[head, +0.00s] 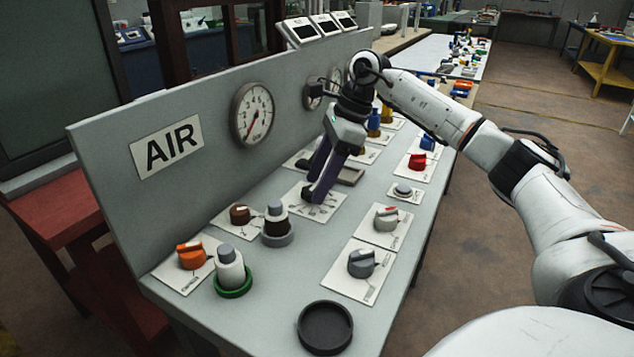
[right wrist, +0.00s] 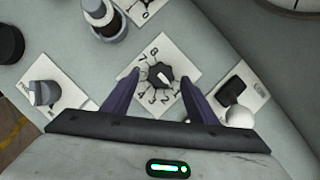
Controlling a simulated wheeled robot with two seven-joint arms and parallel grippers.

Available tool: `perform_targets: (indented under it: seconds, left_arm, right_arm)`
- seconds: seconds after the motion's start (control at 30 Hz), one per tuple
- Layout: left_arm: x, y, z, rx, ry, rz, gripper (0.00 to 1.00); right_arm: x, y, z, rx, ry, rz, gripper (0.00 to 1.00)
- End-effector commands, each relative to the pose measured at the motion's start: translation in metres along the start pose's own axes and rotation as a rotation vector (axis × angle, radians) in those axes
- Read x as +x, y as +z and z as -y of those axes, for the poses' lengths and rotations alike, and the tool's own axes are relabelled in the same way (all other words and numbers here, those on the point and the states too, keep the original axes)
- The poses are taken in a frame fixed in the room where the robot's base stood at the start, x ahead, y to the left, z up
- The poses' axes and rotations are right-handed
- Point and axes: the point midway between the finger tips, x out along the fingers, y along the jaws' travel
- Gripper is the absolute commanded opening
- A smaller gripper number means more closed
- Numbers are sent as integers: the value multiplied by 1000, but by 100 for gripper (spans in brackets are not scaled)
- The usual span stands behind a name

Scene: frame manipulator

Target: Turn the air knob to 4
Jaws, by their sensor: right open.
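A dark round knob (right wrist: 157,80) with a white pointer mark sits on a white numbered plate (right wrist: 178,48) in the right wrist view. The numbers 2, 3, 4, 7 and 8 can be made out around it. I cannot tell which number the pointer marks. My right gripper (right wrist: 160,76) is open, with one purple finger on each side of the knob; contact cannot be told. In the head view, my right gripper (head: 313,192) reaches down over the same plate (head: 300,210), and its fingers mostly hide the knob. My left gripper is not in view.
An AIR sign (head: 167,147) and a round gauge (head: 252,114) are on the upright panel. Nearby stand a brown knob (head: 240,214), a black-and-white post (head: 277,226), grey knobs (head: 361,263) and an orange knob (head: 191,256). A black dish (head: 325,327) is at the front.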

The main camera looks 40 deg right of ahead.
Motion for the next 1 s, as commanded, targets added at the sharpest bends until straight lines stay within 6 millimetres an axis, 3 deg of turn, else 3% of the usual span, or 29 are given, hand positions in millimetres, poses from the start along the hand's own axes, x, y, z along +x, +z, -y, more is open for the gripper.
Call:
perform_targets:
  seconds: [0.37,0.6,0.63,1.0]
  left_arm:
    - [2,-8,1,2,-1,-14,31]
    - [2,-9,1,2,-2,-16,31]
    - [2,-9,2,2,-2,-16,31]
    - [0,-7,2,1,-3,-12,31]
  right_arm:
    - [8,0,0,-1,0,1,53]
    - [8,1,0,-1,1,1,14]
    - [8,1,0,-1,1,1,12]
    - [8,0,-1,61,-25,1,12]
